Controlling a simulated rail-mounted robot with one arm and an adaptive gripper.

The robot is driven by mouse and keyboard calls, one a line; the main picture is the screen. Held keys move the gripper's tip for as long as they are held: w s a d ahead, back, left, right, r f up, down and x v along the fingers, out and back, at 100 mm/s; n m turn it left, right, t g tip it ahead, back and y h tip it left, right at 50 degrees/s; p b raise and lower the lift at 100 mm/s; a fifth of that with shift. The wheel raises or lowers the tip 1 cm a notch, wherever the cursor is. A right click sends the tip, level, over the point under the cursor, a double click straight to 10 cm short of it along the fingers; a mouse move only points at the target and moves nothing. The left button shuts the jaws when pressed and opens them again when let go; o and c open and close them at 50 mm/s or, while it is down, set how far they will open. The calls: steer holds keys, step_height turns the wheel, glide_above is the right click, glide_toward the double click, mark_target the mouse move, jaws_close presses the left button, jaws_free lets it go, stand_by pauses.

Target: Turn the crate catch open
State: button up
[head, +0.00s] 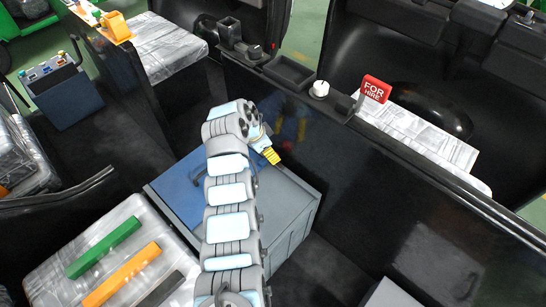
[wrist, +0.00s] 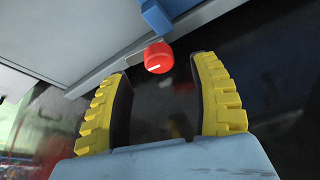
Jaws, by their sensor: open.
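The crate (head: 288,215) is a grey box with a blue lid (head: 170,190) and a dark handle on the lid; my arm hides part of it. The catch is a red round knob (wrist: 158,57) with a short white line across its face, next to the crate's edge in the wrist view. My gripper (wrist: 163,70) is open, with its yellow ribbed fingers apart. The knob shows between and just beyond the fingertips, with no clear contact. In the head view my gripper (head: 270,155) is over the crate's far right edge, and the knob is hidden.
A dark panel (head: 390,190) rises right of the crate, with a white knob (head: 319,89) and a red FOR HIRE sign (head: 376,88) on top. A plastic-wrapped seat (head: 140,220) holds green, orange and dark bars. A blue toolbox (head: 65,95) stands at the left.

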steer(key=shift+b+x, duration=0.4)
steer(key=shift+x, duration=1.45)
jaws_close()
steer(key=shift+r, duration=0.1)
